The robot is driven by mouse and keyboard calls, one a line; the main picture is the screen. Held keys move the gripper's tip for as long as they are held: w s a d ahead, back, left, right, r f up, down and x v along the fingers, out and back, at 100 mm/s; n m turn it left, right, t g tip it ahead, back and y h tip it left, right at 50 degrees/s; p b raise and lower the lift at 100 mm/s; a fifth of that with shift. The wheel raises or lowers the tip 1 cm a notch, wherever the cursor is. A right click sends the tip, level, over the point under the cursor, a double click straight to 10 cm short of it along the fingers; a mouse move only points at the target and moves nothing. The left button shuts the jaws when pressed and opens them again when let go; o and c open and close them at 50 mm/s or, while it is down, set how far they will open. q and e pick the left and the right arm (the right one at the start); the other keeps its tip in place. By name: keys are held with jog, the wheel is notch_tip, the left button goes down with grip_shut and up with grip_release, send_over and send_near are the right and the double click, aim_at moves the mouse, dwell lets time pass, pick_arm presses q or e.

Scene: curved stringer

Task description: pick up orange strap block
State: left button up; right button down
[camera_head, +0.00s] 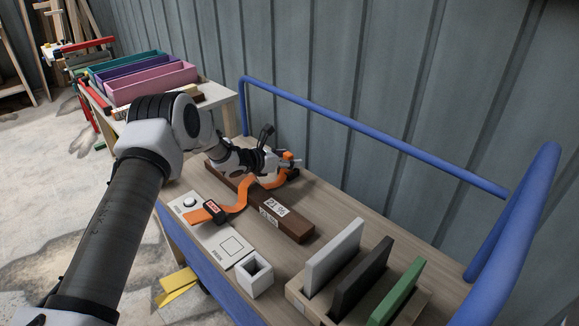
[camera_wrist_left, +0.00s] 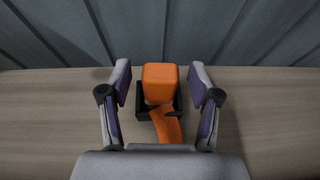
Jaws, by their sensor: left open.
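The orange strap block (camera_wrist_left: 160,84) is an orange cube in a dark holder, with an orange strap running from it toward my gripper. In the left wrist view it sits between the spread fingers of my left gripper (camera_wrist_left: 160,96), with a gap on each side. In the head view my left gripper (camera_head: 285,163) is over the far side of the cart, and the block (camera_head: 288,155) shows partly beside its fingers. The orange strap (camera_head: 240,206) curves over a brown beam (camera_head: 295,228) to a black buckle. My right gripper is not in view.
A blue rail (camera_head: 370,130) runs along the cart's far side by a ribbed wall. A white square cup (camera_head: 254,275) and a rack with grey, black and green boards (camera_head: 397,290) stand at the front. Coloured bins (camera_head: 150,82) are on another table at back left.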

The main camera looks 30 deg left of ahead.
pick_arm(q)
jog(key=shift+w, duration=0.25)
jog(key=shift+s, duration=0.15)
jog(key=shift+c, duration=0.7)
grip_shut()
